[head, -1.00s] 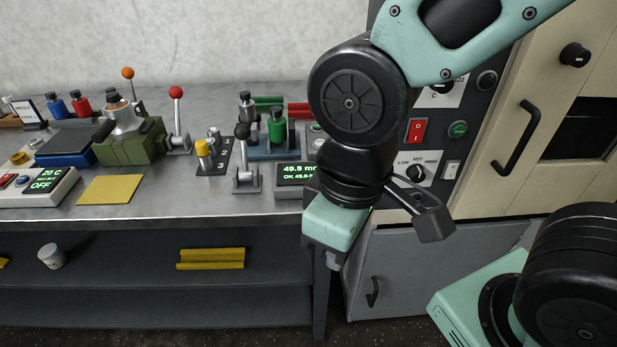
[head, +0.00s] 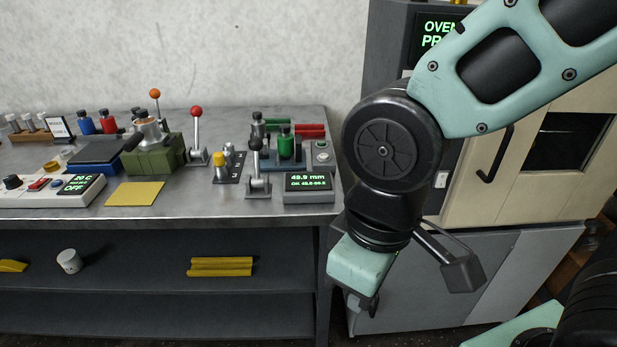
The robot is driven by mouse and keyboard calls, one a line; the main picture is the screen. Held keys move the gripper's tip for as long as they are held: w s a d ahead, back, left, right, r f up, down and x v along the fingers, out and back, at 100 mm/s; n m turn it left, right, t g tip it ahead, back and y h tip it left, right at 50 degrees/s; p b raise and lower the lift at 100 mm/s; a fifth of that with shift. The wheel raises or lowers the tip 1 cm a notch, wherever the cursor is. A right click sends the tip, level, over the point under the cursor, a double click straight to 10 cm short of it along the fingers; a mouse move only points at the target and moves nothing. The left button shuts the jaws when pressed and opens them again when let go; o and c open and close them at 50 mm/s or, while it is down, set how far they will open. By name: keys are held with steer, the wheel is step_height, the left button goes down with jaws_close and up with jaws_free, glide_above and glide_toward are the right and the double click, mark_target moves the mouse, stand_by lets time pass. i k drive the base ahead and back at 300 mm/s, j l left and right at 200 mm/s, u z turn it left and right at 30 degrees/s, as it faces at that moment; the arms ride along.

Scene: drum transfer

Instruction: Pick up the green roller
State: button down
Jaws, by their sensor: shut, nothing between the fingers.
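A green bar-like piece (head: 278,123) lies at the back right of the workbench, beside a red one. In front of it, an upright green cylinder with a dark cap (head: 285,146) stands in a small fixture (head: 290,163). I cannot tell for certain which of these green things is the roller. My gripper (head: 369,306) points down in front of the grey cabinet, right of the bench's end and below its top. It is shut and empty, well apart from both green things. Its fingertips are small and partly hidden by the teal hand.
The workbench (head: 240,208) carries a red-knobbed lever (head: 196,130), a black-knobbed lever (head: 257,170), a display reading 49.9 mm (head: 308,184) and a yellow mat (head: 135,194). A yellow piece (head: 221,267) lies on the shelf below. The oven cabinet (head: 470,195) stands at right.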

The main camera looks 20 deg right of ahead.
mark_target(284, 139)
steer(key=i+j+z, duration=0.1)
steer(key=i+j, duration=0.9)
steer(key=i, duration=0.15)
